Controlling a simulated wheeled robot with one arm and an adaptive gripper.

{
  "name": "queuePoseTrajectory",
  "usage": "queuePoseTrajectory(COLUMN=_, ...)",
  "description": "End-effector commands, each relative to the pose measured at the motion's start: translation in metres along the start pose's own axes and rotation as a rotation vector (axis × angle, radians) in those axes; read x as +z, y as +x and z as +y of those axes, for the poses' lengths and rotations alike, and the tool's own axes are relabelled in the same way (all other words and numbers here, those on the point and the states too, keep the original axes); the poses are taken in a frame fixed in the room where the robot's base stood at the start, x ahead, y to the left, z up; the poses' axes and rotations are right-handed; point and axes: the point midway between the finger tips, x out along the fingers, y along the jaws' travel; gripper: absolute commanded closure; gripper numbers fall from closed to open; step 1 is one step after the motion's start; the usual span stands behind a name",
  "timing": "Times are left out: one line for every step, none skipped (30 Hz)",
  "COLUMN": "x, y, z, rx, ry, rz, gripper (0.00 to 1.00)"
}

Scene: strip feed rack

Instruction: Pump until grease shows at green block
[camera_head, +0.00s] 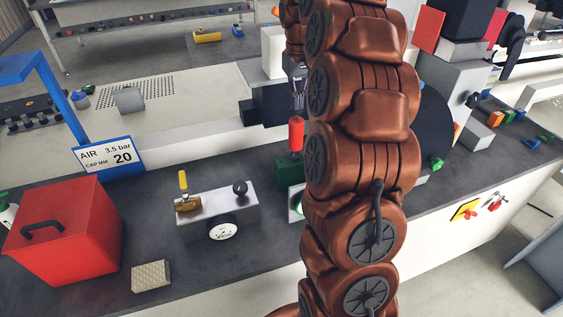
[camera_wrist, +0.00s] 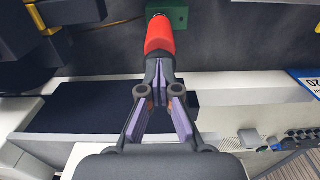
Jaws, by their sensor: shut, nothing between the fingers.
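A red upright cylinder (camera_head: 296,134) stands on a dark green block (camera_head: 287,171) on the dark bench top, partly hidden behind my arm. My gripper (camera_head: 297,100) is directly above the cylinder, pointing down, with its fingers shut and nothing between them. In the wrist view the red cylinder (camera_wrist: 160,36) lies just beyond my gripper's fingertips (camera_wrist: 159,65), and the green block (camera_wrist: 178,14) shows behind it. I cannot tell whether the fingertips touch the cylinder's top. A round green-rimmed face (camera_head: 297,203) below the block is half covered by my arm. No grease can be made out.
Left of the block is a metal unit (camera_head: 222,203) with a dial, a black knob and a yellow lever. A red box (camera_head: 65,232), a beige pad (camera_head: 151,276) and an AIR sign (camera_head: 108,157) stand further left. Dark bench top between these is clear.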

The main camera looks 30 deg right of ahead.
Motion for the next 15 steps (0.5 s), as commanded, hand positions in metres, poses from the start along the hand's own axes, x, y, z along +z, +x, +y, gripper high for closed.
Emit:
queuePoseTrajectory(x=0.0, y=0.003, z=0.0, rx=0.0, ry=0.0, rz=0.0, gripper=1.0)
queuePoseTrajectory(x=0.0, y=0.004, z=0.0, rx=0.0, ry=0.0, rz=0.0, gripper=1.0)
queuePoseTrajectory(x=0.0, y=0.006, z=0.0, rx=0.0, ry=0.0, rz=0.0, gripper=1.0)
queuePoseTrajectory(x=0.0, y=0.007, z=0.0, rx=0.0, ry=0.0, rz=0.0, gripper=1.0)
queuePoseTrajectory(x=0.0, y=0.009, z=0.0, rx=0.0, ry=0.0, rz=0.0, gripper=1.0)
queuePoseTrajectory(x=0.0, y=0.01, z=0.0, rx=0.0, ry=0.0, rz=0.0, gripper=1.0)
queuePoseTrajectory(x=0.0, y=0.011, z=0.0, rx=0.0, ry=0.0, rz=0.0, gripper=1.0)
queuePoseTrajectory(x=0.0, y=0.012, z=0.0, rx=0.0, ry=0.0, rz=0.0, gripper=1.0)
queuePoseTrajectory(x=0.0, y=0.013, z=0.0, rx=0.0, ry=0.0, rz=0.0, gripper=1.0)
queuePoseTrajectory(x=0.0, y=0.013, z=0.0, rx=0.0, ry=0.0, rz=0.0, gripper=1.0)
queuePoseTrajectory(x=0.0, y=0.013, z=0.0, rx=0.0, ry=0.0, rz=0.0, gripper=1.0)
queuePoseTrajectory(x=0.0, y=0.013, z=0.0, rx=0.0, ry=0.0, rz=0.0, gripper=1.0)
queuePoseTrajectory(x=0.0, y=0.013, z=0.0, rx=0.0, ry=0.0, rz=0.0, gripper=1.0)
queuePoseTrajectory(x=0.0, y=0.013, z=0.0, rx=0.0, ry=0.0, rz=0.0, gripper=1.0)
queuePoseTrajectory(x=0.0, y=0.013, z=0.0, rx=0.0, ry=0.0, rz=0.0, gripper=1.0)
